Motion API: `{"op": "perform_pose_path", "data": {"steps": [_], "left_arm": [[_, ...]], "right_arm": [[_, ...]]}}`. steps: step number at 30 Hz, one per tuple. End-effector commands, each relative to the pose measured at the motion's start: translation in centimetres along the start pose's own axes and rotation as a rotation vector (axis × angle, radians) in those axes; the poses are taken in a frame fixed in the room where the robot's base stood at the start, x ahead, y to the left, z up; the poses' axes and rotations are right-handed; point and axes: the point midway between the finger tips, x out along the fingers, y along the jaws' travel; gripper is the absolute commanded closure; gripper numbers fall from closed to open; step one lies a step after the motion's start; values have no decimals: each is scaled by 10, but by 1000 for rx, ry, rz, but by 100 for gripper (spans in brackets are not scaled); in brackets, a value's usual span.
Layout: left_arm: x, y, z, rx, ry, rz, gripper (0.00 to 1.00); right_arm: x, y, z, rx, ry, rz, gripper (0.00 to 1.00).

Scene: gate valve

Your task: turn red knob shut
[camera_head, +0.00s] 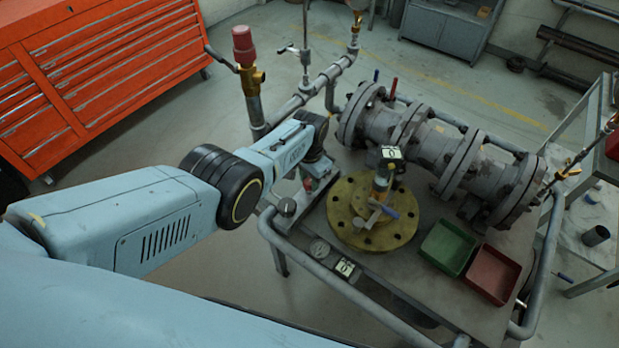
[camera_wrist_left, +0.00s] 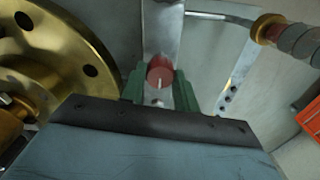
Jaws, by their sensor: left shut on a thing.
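The red knob (camera_wrist_left: 160,72) is a small round knob with a white mark line on its face, in front of a pale metal plate (camera_wrist_left: 163,30) in the left wrist view. My left gripper (camera_wrist_left: 159,88) has its green fingers on both sides of the knob and is shut on it. The mark line points downward in that view. In the head view my left gripper (camera_head: 312,183) reaches down at the bench's left edge, beside the brass flange (camera_head: 345,225); the knob is largely hidden there by the hand. My right gripper is not in view.
The grey flanged pipe (camera_head: 430,140) lies behind the brass flange. A green tray (camera_head: 449,247) and a red tray (camera_head: 493,274) sit at the right front. A red-capped fitting (camera_head: 243,45) stands behind my left arm.

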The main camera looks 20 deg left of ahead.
Motion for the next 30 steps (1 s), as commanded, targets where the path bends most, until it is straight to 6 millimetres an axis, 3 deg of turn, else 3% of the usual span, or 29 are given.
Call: {"op": "perform_pose_path", "data": {"steps": [12,13,17,30], "left_arm": [[1,0,1,9,-4,0,92],[1,0,1,9,-4,0,67],[1,0,1,9,-3,0,50],[-9,0,0,7,1,-1,48]], "right_arm": [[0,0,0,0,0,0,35],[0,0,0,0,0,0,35],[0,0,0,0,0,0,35],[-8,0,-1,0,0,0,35]]}}
